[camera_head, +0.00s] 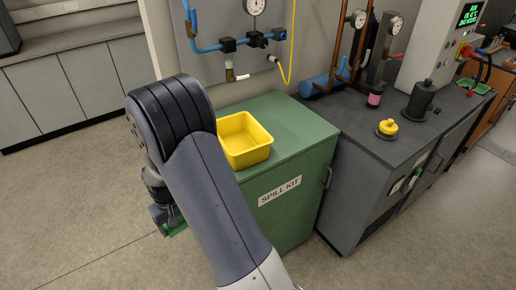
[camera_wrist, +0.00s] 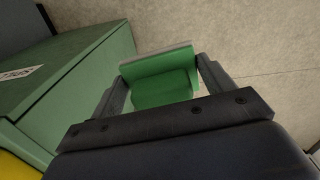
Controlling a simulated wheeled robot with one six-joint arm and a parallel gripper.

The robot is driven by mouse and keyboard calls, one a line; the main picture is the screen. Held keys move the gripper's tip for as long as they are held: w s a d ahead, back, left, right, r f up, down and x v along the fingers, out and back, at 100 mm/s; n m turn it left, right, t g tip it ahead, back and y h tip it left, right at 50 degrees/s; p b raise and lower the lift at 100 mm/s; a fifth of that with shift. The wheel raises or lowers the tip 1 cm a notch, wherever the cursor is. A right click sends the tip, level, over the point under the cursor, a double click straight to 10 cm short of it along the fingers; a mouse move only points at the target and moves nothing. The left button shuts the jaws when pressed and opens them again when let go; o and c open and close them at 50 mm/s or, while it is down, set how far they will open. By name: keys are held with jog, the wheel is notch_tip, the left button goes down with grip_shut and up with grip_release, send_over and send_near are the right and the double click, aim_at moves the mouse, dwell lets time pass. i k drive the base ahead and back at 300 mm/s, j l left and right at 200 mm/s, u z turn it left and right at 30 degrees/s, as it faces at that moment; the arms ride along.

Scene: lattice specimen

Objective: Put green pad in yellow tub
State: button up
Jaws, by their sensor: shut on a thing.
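A green pad (camera_wrist: 162,82) sits between the two fingers of my gripper (camera_wrist: 165,88) in the wrist view, and the fingers are shut on it. In the head view only a small green part of the pad (camera_head: 177,229) shows below my gripper (camera_head: 168,215), left of the cabinet and over the floor. My arm hides most of it. The yellow tub (camera_head: 243,139) stands empty and upright on the green spill kit cabinet, to the right of my arm. A yellow edge of the tub (camera_wrist: 14,168) shows at the lower left of the wrist view.
The green cabinet (camera_head: 290,200) has some bare top right of the tub. A grey bench (camera_head: 350,128) beside it holds a yellow-topped item (camera_head: 387,127), a dark flask (camera_head: 420,100) and pipes. A gauge panel with a yellow hose (camera_head: 288,62) rises behind. Open floor (camera_head: 70,200) lies left.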

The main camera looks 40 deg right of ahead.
aim_at(241, 149)
jog(key=i+j+z, duration=0.15)
jog(key=z, duration=0.35)
jog(key=i+j+z, duration=0.1)
jog(key=j+z, duration=0.4)
jog(key=l, duration=0.1)
